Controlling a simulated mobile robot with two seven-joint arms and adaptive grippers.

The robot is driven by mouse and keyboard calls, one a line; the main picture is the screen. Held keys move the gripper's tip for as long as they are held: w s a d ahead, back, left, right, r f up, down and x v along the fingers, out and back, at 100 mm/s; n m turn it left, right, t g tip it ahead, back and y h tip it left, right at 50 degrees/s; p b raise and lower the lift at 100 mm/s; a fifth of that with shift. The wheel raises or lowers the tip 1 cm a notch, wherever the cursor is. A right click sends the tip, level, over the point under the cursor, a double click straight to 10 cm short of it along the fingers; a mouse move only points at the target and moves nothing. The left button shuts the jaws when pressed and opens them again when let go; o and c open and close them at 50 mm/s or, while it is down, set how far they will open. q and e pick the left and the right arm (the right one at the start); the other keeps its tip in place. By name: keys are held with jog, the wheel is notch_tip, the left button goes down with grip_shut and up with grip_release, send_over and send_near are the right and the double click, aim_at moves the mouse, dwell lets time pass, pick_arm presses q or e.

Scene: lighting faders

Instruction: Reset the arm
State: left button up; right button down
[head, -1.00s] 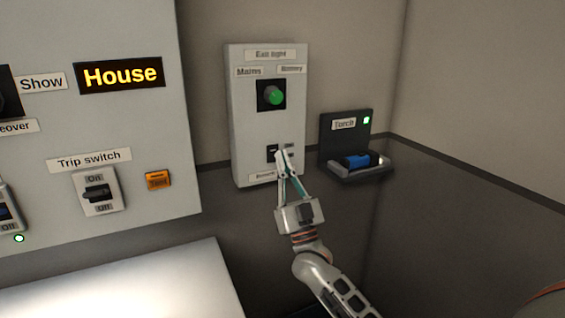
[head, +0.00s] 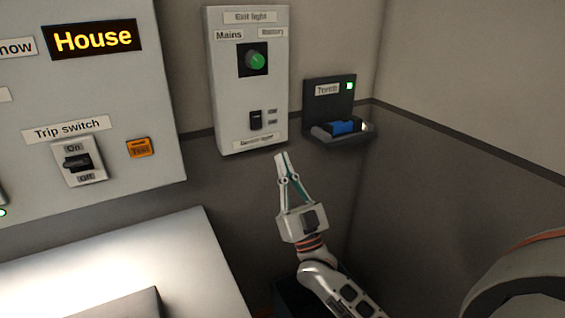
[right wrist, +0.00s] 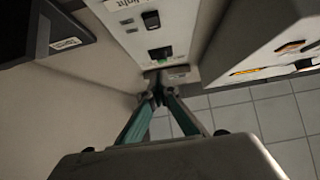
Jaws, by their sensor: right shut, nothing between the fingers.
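My right gripper (head: 281,157) is shut and empty, pointing up just below the exit light box (head: 222,85) in the head view. In the right wrist view its fingertips (right wrist: 156,92) meet in front of the lower end of that box (right wrist: 185,40). Whether they touch the box is hard to tell; in the head view they look apart from it. The box carries a green knob (head: 256,61) between Mains and Battery labels, and a small dark rocker switch (head: 256,120) below it. My left gripper is not in view.
The torch (head: 341,127) sits in its wall holder right of the box. On the left a large panel (head: 160,100) carries a trip switch (head: 77,163) and an orange Test button (head: 139,148). A pale lit surface (head: 130,255) stands below it. The wall right of my arm is clear.

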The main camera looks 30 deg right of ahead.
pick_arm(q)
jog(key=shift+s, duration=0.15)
pick_arm(e)
jog(key=s+a+f+n+g+y+p, duration=0.1)
jog(key=s+a+f+g+y, duration=0.15)
jog(key=f, duration=0.45)
jog(key=s+a+f+n+g+y, duration=0.1)
jog(key=a+f+n+g, duration=0.2)
jog(key=f, duration=0.4)
jog(key=s+a+f+g+y+p, duration=0.1)
jog(key=s+a+f+g+y, duration=0.2)
jog(key=f, duration=0.4)
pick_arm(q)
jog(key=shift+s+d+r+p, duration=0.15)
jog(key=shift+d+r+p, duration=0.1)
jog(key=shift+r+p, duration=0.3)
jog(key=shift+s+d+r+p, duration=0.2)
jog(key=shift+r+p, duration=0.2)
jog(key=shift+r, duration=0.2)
pick_arm(e)
jog(key=s+a+f+n+g+h, duration=0.1)
jog(key=s+f+g, duration=0.8)
jog(key=s+f, duration=0.9)
jog(key=a+f+h, duration=0.1)
jog(key=a, duration=0.1)
jog(key=shift+a+f, duration=0.35)
jog(key=shift+f, duration=0.05)
